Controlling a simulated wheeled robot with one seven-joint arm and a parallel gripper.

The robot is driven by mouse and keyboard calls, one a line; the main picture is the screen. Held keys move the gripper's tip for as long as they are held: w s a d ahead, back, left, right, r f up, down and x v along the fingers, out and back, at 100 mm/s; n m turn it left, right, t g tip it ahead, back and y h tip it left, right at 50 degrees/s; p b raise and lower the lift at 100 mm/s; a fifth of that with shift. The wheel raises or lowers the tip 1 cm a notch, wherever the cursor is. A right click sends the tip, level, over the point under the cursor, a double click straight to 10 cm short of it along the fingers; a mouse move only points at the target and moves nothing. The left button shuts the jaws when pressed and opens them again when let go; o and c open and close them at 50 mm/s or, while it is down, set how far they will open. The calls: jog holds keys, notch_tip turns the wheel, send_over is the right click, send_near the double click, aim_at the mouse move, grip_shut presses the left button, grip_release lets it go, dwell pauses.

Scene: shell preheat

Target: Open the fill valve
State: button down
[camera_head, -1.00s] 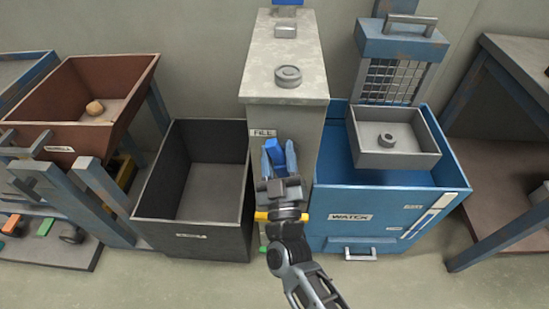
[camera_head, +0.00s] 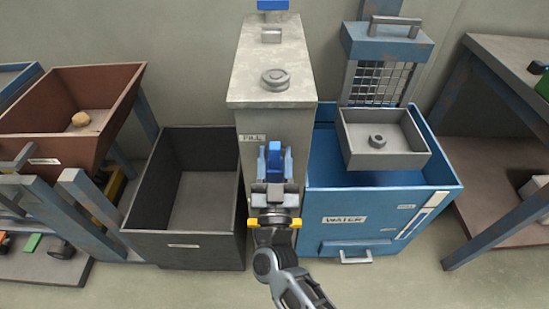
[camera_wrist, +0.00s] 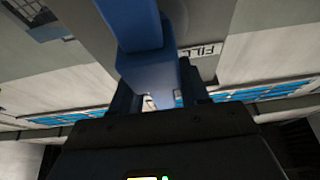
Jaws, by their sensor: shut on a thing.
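The fill valve's blue handle (camera_head: 274,152) is on the front of the grey column, just beside and below the "FILL" label (camera_head: 253,138). My gripper (camera_head: 274,172) is at the handle, with one finger on each side of it. In the wrist view the blue handle (camera_wrist: 152,78) runs down between the dark fingers of my gripper (camera_wrist: 158,92), which are shut on it. The "FILL" label (camera_wrist: 207,50) shows upside down beside it. The valve body behind the handle is mostly hidden.
A dark open bin (camera_head: 150,232) stands left of the column (camera_head: 275,118). A blue water tank (camera_head: 420,200) stands right of it, with a grey tray (camera_head: 408,160) above. A brown hopper (camera_head: 118,100) is at the left and a table (camera_head: 510,60) at the right.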

jog(key=shift+f, duration=0.15)
jog(key=c, duration=0.9)
grip_release()
jog(key=shift+s, duration=0.1)
jog(key=v, duration=0.7)
jog(key=shift+s+f, duration=0.15)
jog(key=shift+s, duration=0.15)
jog(key=s+d+r+g+y+p, duration=0.1)
jog(key=s+d+r+p, duration=0.1)
jog(key=s+d, duration=0.6)
jog(key=s+d+r+g+y+p, duration=0.15)
jog(key=s+d, duration=0.25)
jog(key=s, duration=0.8)
jog(key=s+d+r+g+p, duration=0.1)
jog(key=s+d+r, duration=0.1)
jog(key=s+r, duration=0.2)
jog(key=s+d+r+g+h+p, duration=0.1)
jog(key=s+d+r+g, duration=0.1)
jog(key=s+r, duration=0.3)
jog(key=s+d+r+g+p, duration=0.2)
jog(key=s+d+r, duration=0.2)
jog(key=s, duration=0.2)
jog(key=shift+r+n+h, duration=0.3)
jog(key=shift+r+h, duration=0.05)
